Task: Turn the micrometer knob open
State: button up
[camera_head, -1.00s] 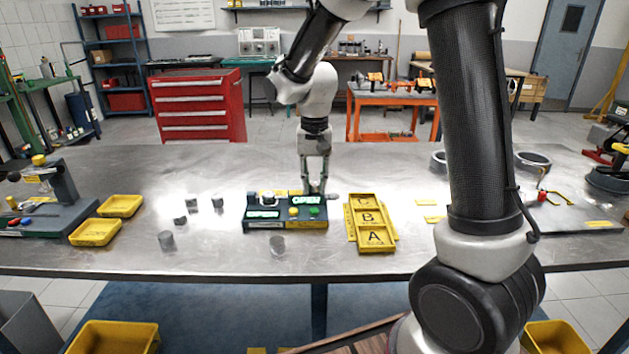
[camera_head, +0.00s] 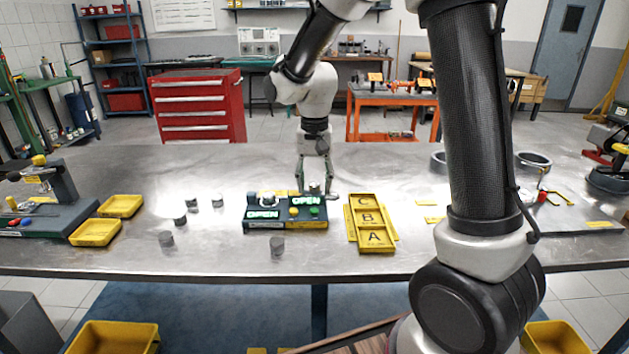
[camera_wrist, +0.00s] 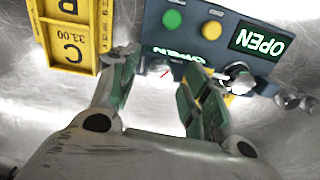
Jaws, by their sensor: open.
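The dark gauge unit (camera_head: 258,226) with two green OPEN displays and yellow and green buttons stands mid-table. It shows upside down in the wrist view (camera_wrist: 214,49). A silver micrometer (camera_wrist: 238,76) with a ridged knob (camera_wrist: 290,98) lies along its edge, right of my fingers in the wrist view. My gripper (camera_head: 315,194) is open and low behind the unit's right part. In the wrist view my gripper (camera_wrist: 160,88) has its fingers apart, with a small round dial with a red needle (camera_wrist: 160,71) seen between them. Contact with it cannot be told.
A yellow tray marked A, B, C (camera_head: 375,246) stands close right of the unit. Several small grey cylinders (camera_head: 166,239) stand left, and one (camera_head: 277,246) in front. Yellow bins (camera_head: 121,206) lie farther left. The table behind the unit is mostly clear.

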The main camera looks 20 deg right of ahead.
aim_at(314, 183)
notch_tip(314, 183, up, 12)
dwell(0.5)
dwell(0.3)
jog(key=s+d+n+t, duration=0.1)
jog(key=s+d, duration=0.3)
jog(key=s, duration=0.4)
jog(key=s+d+r+n+t, duration=0.1)
jog(key=s+d, duration=0.3)
jog(key=s, duration=0.4)
jog(key=s+d+n+t, duration=0.2)
jog(key=s+d, duration=0.3)
jog(key=s, duration=0.3)
jog(key=shift+r, duration=0.2)
